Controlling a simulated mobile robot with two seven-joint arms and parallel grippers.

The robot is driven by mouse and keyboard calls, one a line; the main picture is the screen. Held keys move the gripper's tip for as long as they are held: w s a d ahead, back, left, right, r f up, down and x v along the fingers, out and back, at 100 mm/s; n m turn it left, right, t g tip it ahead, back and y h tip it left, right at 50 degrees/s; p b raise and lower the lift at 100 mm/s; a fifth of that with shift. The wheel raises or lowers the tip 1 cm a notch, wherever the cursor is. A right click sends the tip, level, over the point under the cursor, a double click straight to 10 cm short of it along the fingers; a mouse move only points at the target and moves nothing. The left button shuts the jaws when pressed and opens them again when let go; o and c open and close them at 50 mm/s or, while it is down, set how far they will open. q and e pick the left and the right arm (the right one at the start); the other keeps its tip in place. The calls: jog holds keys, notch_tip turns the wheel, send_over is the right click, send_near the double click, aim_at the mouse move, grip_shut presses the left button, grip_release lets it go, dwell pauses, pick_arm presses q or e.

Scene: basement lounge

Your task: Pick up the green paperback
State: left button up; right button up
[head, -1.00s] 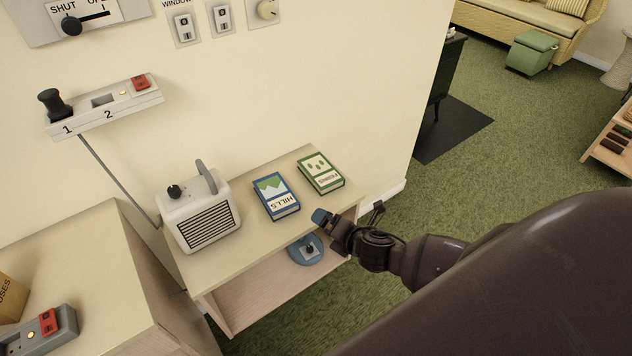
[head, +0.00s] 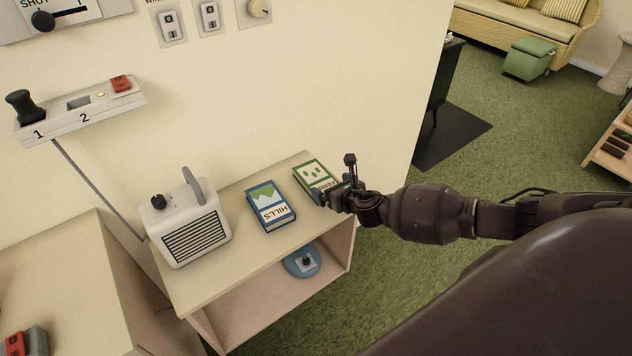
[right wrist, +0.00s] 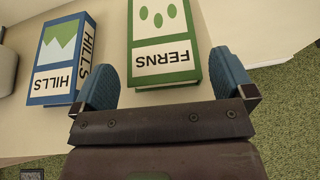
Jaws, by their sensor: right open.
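The green paperback (head: 313,175), labelled FERNS, lies flat on the top of a light wooden shelf unit, near its right end. My right gripper (head: 333,190) is at the book's near right edge in the head view and hides part of it. In the right wrist view the green paperback (right wrist: 163,45) lies ahead of the open right gripper (right wrist: 168,80). The book's near end is between the two blue fingertips, with a gap on each side. The jaws hold nothing. My left gripper is not in view.
The blue HILLS book (head: 268,205) lies just left of the green one; the left finger is close to it in the wrist view. A white heater-like box (head: 190,230) stands further left. A blue round object (head: 302,260) is on the lower shelf. The wall rises behind.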

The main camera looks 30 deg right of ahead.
aim_at(322, 184)
jog(key=w+f, duration=0.1)
jog(key=w+f+b, duration=0.1)
jog(key=w, duration=0.1)
jog(key=shift+w+f, duration=0.3)
jog(key=shift+f, duration=0.1)
jog(key=shift+w+b, duration=0.3)
jog(key=shift+w, duration=0.05)
jog(key=shift+r, duration=0.1)
jog(key=c, duration=0.7)
